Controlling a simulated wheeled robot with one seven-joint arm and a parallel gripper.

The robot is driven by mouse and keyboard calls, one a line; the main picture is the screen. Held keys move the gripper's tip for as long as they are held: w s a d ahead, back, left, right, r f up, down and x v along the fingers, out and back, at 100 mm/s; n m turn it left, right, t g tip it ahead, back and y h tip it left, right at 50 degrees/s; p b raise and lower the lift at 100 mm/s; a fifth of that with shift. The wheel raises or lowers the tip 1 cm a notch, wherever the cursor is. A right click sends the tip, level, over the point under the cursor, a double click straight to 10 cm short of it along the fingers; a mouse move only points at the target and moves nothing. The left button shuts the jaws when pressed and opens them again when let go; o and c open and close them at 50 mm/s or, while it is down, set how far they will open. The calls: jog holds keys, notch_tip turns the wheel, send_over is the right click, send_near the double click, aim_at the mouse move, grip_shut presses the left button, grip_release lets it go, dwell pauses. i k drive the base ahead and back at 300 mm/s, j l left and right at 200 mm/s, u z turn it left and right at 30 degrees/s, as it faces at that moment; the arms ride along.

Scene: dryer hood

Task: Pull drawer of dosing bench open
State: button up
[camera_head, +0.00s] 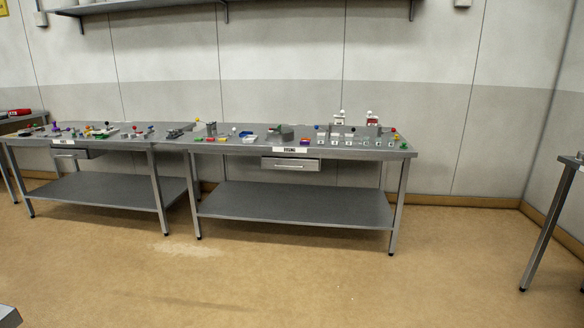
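The dosing bench (226,149) is a grey metal table at the centre, with a white label (291,150) on its front edge that seems to read "DOSING". Its drawer (291,164) hangs just under the tabletop, below the label, with a light metal front and a handle. The drawer looks shut, though it is small at this distance. The bench stands well away from me across the floor. My gripper is not in view.
A second bench (95,144) with its own drawer (72,154) stands close on the left. Small coloured items and containers cover both tabletops. A lower shelf (295,204) spans the dosing bench legs. Another table's leg (549,225) is at the right edge. The brown floor (300,285) in front is clear.

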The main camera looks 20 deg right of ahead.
aim_at(271, 162)
jog(key=i+z, duration=0.35)
jog(key=i, duration=3.4)
